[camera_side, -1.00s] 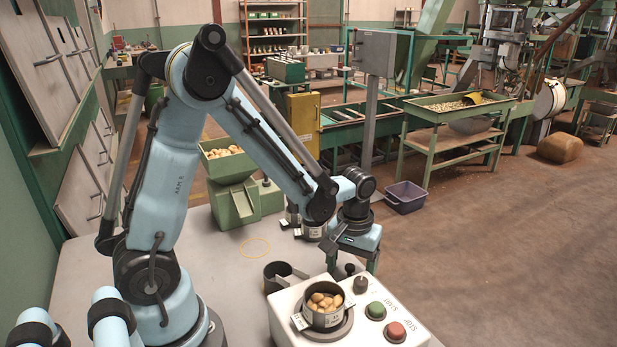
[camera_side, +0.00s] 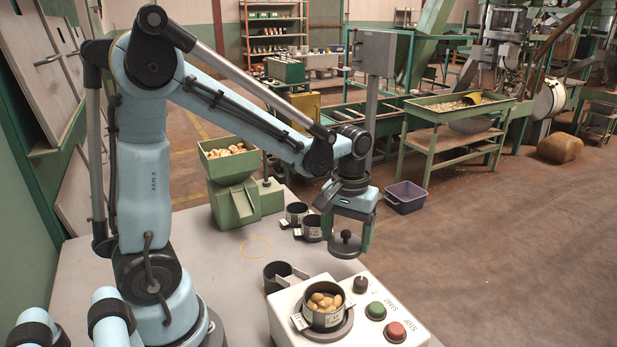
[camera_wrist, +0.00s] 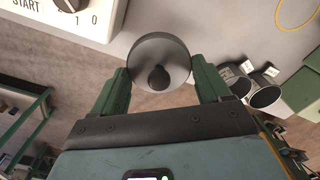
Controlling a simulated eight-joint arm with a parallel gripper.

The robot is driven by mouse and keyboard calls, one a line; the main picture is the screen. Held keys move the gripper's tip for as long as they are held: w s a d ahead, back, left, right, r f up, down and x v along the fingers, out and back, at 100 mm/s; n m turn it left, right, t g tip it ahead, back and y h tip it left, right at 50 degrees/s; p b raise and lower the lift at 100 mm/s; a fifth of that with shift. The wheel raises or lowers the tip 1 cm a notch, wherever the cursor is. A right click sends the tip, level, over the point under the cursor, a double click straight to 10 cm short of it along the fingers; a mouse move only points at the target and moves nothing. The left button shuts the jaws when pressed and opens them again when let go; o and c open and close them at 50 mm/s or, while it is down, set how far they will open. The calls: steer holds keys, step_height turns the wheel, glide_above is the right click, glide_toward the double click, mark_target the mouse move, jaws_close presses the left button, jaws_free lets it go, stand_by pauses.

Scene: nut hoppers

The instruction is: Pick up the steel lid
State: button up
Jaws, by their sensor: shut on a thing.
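The steel lid (camera_side: 344,250) is a round grey disc with a dark knob on top. My gripper (camera_side: 347,243) is shut on the lid, with one finger at each side of its rim. The lid hangs roughly level, raised behind the white control box. In the wrist view my gripper (camera_wrist: 160,74) has its two green fingers against opposite edges of the lid (camera_wrist: 158,50), knob facing the camera. The underside of the lid is hidden.
A pot of nuts (camera_side: 324,309) stands on the white control box (camera_side: 375,304), with green and red buttons beside it. An empty dark cup (camera_side: 276,277) stands left of the box. Two cups (camera_side: 311,229) and a green hopper (camera_side: 232,200) stand farther back. Bare table (camera_side: 215,255) lies at left.

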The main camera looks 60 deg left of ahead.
steer(key=a, duration=1.7)
step_height(320, 180, up, 8)
glide_above(344, 232)
steer(key=s+d+r, duration=0.3)
steer(key=s+d, duration=0.3)
steer(key=d, duration=0.1)
steer(key=s+d+r, duration=0.2)
steer(key=s+d, duration=0.5)
steer(key=shift+f, duration=2.55)
steer(key=shift+f, duration=0.55)
steer(key=o, duration=1)
